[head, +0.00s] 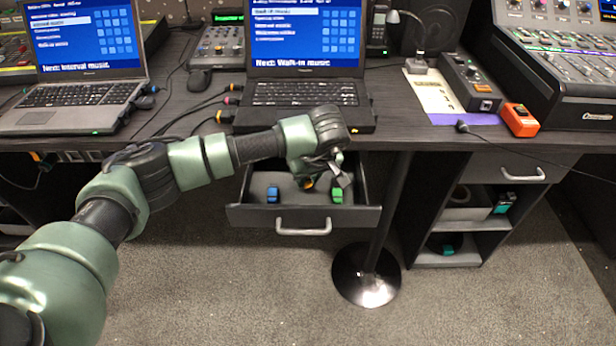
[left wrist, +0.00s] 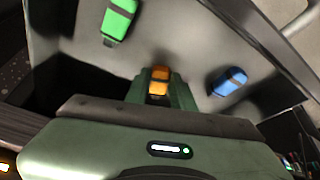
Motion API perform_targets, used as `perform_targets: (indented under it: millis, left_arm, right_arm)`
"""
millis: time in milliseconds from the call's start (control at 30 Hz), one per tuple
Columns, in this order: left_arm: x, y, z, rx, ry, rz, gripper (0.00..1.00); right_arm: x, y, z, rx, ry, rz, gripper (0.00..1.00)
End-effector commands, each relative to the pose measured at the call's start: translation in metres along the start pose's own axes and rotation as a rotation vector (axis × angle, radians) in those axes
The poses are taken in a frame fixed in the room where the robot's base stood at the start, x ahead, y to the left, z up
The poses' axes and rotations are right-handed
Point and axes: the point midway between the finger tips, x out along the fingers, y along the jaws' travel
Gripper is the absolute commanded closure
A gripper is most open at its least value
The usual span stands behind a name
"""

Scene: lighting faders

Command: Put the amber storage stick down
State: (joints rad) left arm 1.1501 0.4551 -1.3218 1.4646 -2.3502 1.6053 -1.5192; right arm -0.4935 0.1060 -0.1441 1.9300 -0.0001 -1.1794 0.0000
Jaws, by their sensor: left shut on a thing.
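My left gripper (head: 322,180) reaches over the open drawer (head: 250,217) below the desk. It is shut on the amber storage stick (left wrist: 158,82), which shows between the fingers in the left wrist view. In the head view only a small orange part of the stick (head: 308,183) shows beside the gripper. A blue stick (head: 272,194) and a green stick (head: 338,195) lie in the drawer, one to each side; they also show in the left wrist view, green (left wrist: 118,18) and blue (left wrist: 229,82). Whether the amber stick touches the drawer floor I cannot tell. My right gripper is out of view.
The desk edge with a black laptop (head: 305,93) is above the drawer. A grey laptop (head: 70,100) is at left, a mixing console (head: 565,60) and an orange box (head: 520,120) at right. A pole with a round base (head: 366,275) stands right of the drawer. Open shelves (head: 470,225) are beyond it.

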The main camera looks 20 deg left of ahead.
Motion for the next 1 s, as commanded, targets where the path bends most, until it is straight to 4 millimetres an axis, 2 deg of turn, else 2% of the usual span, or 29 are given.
perform_targets:
  millis: [100,133,200,600,733,1000]
  left_arm:
    - [0.002,0.0,0.0,0.0,0.0,0.0,1.0]
    - [0.001,0.0,0.0,0.0,0.0,0.0,0.7]
    - [0.001,0.0,0.0,0.0,0.0,0.0,0.54]
    - [-0.001,0.0,-0.001,-0.001,0.0,0.0,0.54]
    - [-0.007,0.0,-0.003,-0.001,0.0,-0.001,0.54]
    - [-0.072,0.001,-0.004,0.001,0.003,0.003,0.54]
  right_arm:
    - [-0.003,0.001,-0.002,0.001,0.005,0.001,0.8]
    - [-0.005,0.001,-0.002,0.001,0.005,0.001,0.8]
    - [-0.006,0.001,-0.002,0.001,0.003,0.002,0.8]
    - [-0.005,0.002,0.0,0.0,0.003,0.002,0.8]
    - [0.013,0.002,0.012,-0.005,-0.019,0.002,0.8]
    - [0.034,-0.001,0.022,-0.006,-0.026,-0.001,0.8]
